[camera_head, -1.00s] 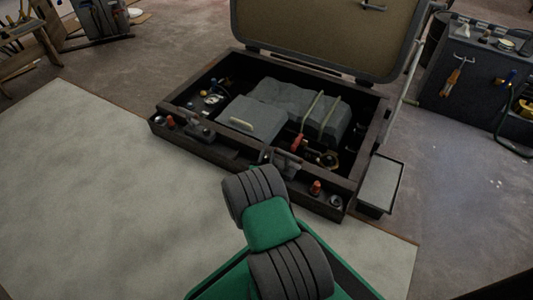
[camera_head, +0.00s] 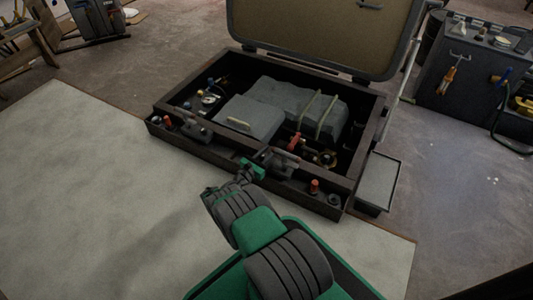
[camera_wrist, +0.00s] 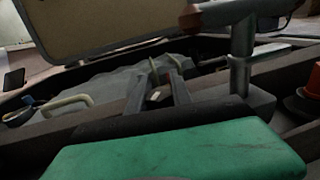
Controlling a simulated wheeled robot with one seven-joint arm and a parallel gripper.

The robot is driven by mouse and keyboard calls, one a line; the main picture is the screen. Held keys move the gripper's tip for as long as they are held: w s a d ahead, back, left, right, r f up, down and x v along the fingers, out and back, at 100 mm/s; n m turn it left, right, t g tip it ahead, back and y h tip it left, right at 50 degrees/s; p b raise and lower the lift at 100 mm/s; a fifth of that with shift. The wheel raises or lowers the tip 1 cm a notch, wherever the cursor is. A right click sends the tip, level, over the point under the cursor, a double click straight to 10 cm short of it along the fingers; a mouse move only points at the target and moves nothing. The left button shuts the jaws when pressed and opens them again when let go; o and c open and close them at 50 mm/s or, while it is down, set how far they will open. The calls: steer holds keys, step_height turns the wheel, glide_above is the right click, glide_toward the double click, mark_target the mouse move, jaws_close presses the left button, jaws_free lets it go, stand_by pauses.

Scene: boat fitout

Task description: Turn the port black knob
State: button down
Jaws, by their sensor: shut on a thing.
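My gripper (camera_head: 262,162) reaches from below to the dark front wall of the open-lidded bay, at a dark fitting (camera_head: 277,159) near the red-tipped handle. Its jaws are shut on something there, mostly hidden. In the wrist view the two dark fingers of my gripper (camera_wrist: 157,88) close around a small pale piece, above the green gripper body. I cannot tell whether the held part is the port black knob. A dark round knob (camera_head: 334,200) sits at the right end of the front ledge, beside an orange knob (camera_head: 314,186).
A T-shaped handle with a reddish end (camera_wrist: 240,55) stands close to the right of the fingers. Another orange knob (camera_head: 167,122) and dark fitting (camera_head: 197,131) are on the left. A grey cover (camera_head: 248,121) fills the bay's middle. The pale floor panel in front is clear.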

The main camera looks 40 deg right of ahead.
steer(key=shift+s+d, duration=0.15)
steer(key=shift+s, duration=0.2)
steer(key=c, duration=1.3)
jaws_free()
steer(key=shift+d, duration=0.1)
steer(key=shift+c, duration=0.2)
steer(key=shift+o, duration=1)
steer(key=shift+w, duration=0.15)
steer(key=shift+a, duration=0.2)
